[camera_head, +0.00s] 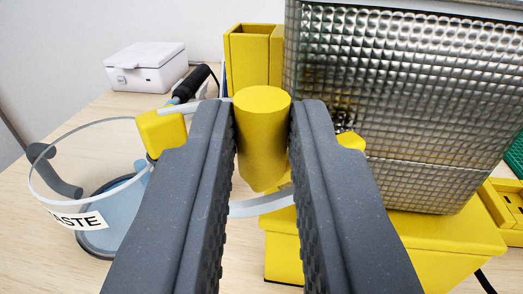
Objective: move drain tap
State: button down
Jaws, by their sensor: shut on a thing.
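My gripper (262,130) reaches forward from the bottom of the view, its two dark grey fingers on either side of a yellow cylinder (262,140). It is shut on this cylinder, which looks like the drain tap's handle. The cylinder stands roughly upright, with its round top facing me. Its lower end and what it joins are partly hidden. A pale curved tube (262,205) passes behind and below it. A yellow block (162,132) shows left of the left finger, above the rim of a clear waste jar (100,222).
A textured metallic box (410,105) stands close on the right, above a yellow base (420,240). A yellow open holder (253,55) is behind the cylinder. A white case (145,66) and a black-handled tool (190,84) lie back left. Some bare wooden table shows at the left.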

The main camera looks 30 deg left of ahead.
aim_at(287, 136)
jog(key=shift+d+n+g+y+p, duration=0.25)
jog(key=shift+d+n+g+y, duration=0.3)
jog(key=shift+n+g+y, duration=0.45)
jog(key=shift+d+n+g+y+p, duration=0.25)
jog(key=shift+d+n+g+y, duration=0.25)
jog(key=shift+n+g+y, duration=0.45)
jog(key=n+g+y, duration=0.1)
jog(key=d+n+g+y+b, duration=0.1)
jog(key=g+y, duration=0.1)
jog(key=shift+w+n, duration=0.15)
jog(key=shift+n, duration=0.1)
jog(key=shift+d+n+g, duration=0.2)
jog(key=shift+n+g, duration=0.1)
jog(key=shift+g, duration=0.15)
jog(key=c, duration=1.4)
grip_release()
jog(key=shift+o, duration=0.2)
jog(key=shift+b, duration=0.3)
jog(key=shift+d, duration=0.1)
